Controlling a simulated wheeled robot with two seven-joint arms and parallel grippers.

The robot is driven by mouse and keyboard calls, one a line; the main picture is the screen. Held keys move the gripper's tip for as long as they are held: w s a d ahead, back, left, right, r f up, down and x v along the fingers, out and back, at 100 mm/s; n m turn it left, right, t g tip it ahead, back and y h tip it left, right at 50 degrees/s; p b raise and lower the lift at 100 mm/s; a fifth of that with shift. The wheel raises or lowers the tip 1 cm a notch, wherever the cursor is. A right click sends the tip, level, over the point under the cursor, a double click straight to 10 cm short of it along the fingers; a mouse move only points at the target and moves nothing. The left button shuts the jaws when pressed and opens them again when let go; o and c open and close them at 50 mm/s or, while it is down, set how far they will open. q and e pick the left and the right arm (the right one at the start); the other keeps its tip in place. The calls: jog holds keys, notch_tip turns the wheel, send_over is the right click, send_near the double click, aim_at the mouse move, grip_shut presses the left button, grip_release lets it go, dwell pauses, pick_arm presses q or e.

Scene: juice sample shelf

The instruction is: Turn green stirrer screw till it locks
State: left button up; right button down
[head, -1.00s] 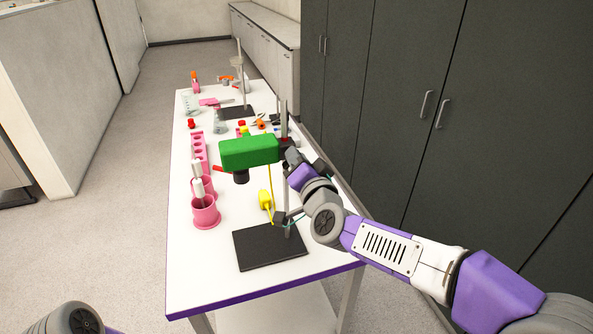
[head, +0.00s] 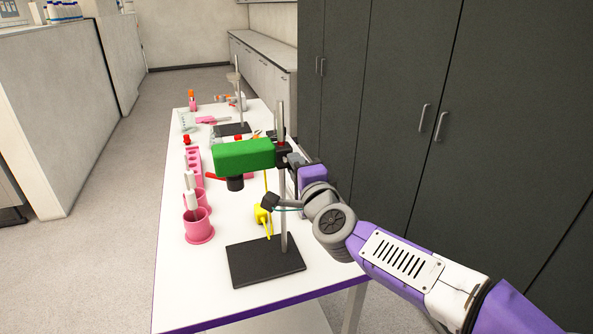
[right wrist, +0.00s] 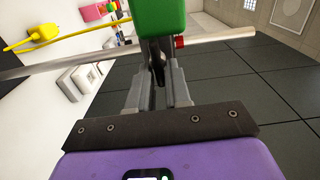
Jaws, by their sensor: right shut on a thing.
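The green stirrer (head: 244,154) is a green block with a black nozzle below it, mounted on an upright metal rod (head: 282,215) with a black base plate (head: 264,262). My right gripper (head: 290,166) is at the clamp just right of the green block. In the right wrist view the green stirrer (right wrist: 157,18) is at the top, straight ahead of my right gripper (right wrist: 157,84). Its grey fingers are shut on a dark screw (right wrist: 156,62) below the green block, which they partly hide. Whether the screw is tight cannot be seen. My left gripper is out of view.
Pink cups (head: 198,226) and a pink rack (head: 194,168) stand left of the stirrer on the white table (head: 190,275). A yellow plug-like piece (head: 261,214) hangs near the rod. A second stand (head: 238,100) is farther back. Dark cabinets (head: 390,110) line the right side.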

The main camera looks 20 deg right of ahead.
jog(key=shift+r, duration=0.15)
dwell(0.4)
jog(key=c, duration=1.1)
grip_release()
jog(key=shift+o, duration=0.2)
jog(key=shift+s, duration=0.1)
jog(key=s, duration=0.7)
jog(key=shift+s+p, duration=0.2)
jog(key=shift+p, duration=0.15)
jog(key=shift+d, duration=0.1)
